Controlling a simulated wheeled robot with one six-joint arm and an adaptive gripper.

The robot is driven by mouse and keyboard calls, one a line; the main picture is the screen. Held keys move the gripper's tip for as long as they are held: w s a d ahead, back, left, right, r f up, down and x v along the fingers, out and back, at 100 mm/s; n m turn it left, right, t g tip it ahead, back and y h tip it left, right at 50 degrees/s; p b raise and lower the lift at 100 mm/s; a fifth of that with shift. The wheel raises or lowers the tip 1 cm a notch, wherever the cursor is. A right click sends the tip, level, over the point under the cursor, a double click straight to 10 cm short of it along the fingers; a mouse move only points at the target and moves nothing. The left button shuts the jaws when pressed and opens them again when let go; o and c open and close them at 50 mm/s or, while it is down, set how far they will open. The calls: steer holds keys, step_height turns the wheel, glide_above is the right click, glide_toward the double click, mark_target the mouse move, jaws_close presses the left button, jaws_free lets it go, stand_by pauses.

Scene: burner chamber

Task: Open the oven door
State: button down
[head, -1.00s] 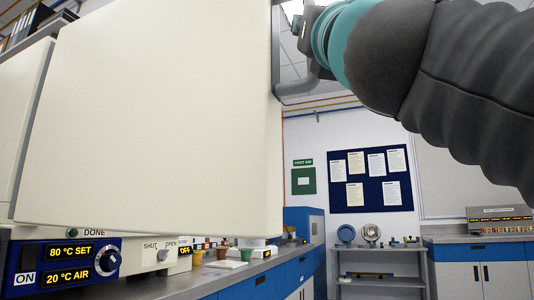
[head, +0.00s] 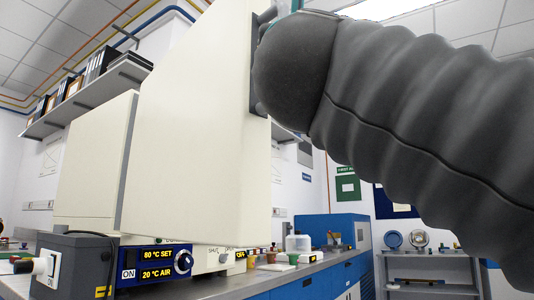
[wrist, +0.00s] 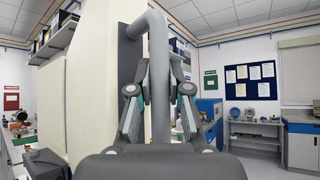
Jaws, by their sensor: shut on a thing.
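The oven door (head: 200,130) is a large cream panel in the middle of the head view, with a grey strip along its left side. In the wrist view its cream face (wrist: 92,75) is left of the grey handle (wrist: 158,40), a bent upright bar on a dark plate. My gripper (wrist: 162,75) is shut on this handle, one finger on each side of the bar. In the head view my arm hides the gripper and most of the handle.
Below the door, the control panel (head: 158,262) reads 80 °C SET and 20 °C AIR. A grey switch box (head: 75,268) stands in front at the left. Small pots and a beaker (head: 298,243) stand on the bench to the right. A shelf unit (head: 430,270) is farther back; floor shows in the wrist view.

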steer(key=shift+s+a, duration=0.15)
steer(key=shift+s, duration=0.2)
steer(key=shift+h, duration=0.3)
steer(key=c, duration=1.1)
jaws_free()
steer(key=v, duration=0.7)
steer(key=shift+s+f, duration=0.15)
steer(key=shift+s, duration=0.1)
